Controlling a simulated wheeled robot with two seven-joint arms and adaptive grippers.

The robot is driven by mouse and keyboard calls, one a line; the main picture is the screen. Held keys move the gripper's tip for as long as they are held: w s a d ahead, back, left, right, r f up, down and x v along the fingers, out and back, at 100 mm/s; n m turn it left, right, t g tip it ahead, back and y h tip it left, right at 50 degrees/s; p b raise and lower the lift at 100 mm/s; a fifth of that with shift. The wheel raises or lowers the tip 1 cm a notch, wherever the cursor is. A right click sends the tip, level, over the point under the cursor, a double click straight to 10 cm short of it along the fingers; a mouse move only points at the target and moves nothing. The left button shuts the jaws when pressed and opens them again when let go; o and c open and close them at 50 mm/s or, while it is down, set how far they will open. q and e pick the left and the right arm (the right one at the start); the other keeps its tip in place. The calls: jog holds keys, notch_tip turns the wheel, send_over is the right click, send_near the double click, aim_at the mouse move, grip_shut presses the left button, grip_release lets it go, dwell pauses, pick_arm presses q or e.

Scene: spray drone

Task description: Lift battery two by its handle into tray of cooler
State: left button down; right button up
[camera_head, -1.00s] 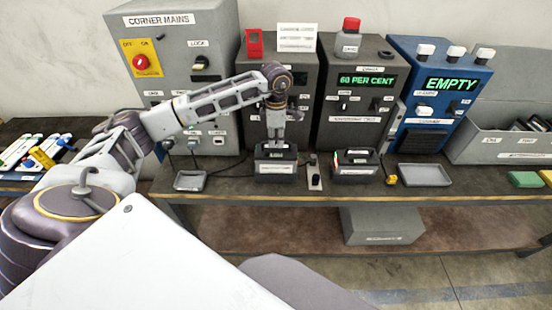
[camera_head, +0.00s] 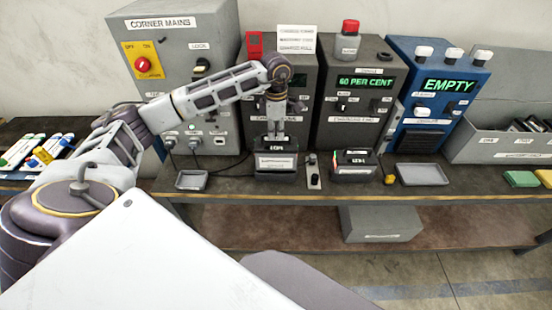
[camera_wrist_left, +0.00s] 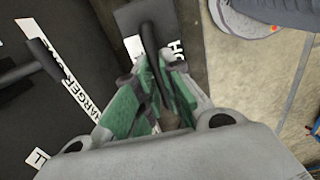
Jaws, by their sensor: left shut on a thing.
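My left gripper (camera_head: 273,138) points down over a dark battery (camera_head: 276,163) with a white front label, in front of the left charger. In the left wrist view, its green-padded fingers (camera_wrist_left: 160,105) are shut on the battery's dark handle (camera_wrist_left: 150,45). I cannot tell whether the battery is clear of the bench. A second dark battery (camera_head: 354,166) stands to the right. The blue cooler (camera_head: 440,85) shows EMPTY, with a shallow grey tray (camera_head: 423,175) in front of it. The battery labels are too small to read. My right gripper is not in view.
A small switch box (camera_head: 313,178) stands between the batteries, and a yellow piece (camera_head: 390,180) lies before the tray. A small grey tray (camera_head: 191,180) is at left. A grey bin (camera_head: 505,145) and a green block (camera_head: 520,179) are at right. A shoe (camera_wrist_left: 248,15) shows on the floor.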

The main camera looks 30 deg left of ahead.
pick_arm(q)
jog(key=shift+r+p, duration=0.65)
jog(key=shift+r, duration=0.9)
jog(key=shift+r+p, duration=0.35)
jog(key=shift+r, duration=0.25)
jog(key=shift+r+p, duration=0.35)
jog(key=shift+r, duration=0.3)
jog(key=shift+r+p, duration=0.8)
jog(key=shift+r, duration=0.6)
jog(key=shift+r+p, duration=1.65)
jog(key=shift+r, duration=1.3)
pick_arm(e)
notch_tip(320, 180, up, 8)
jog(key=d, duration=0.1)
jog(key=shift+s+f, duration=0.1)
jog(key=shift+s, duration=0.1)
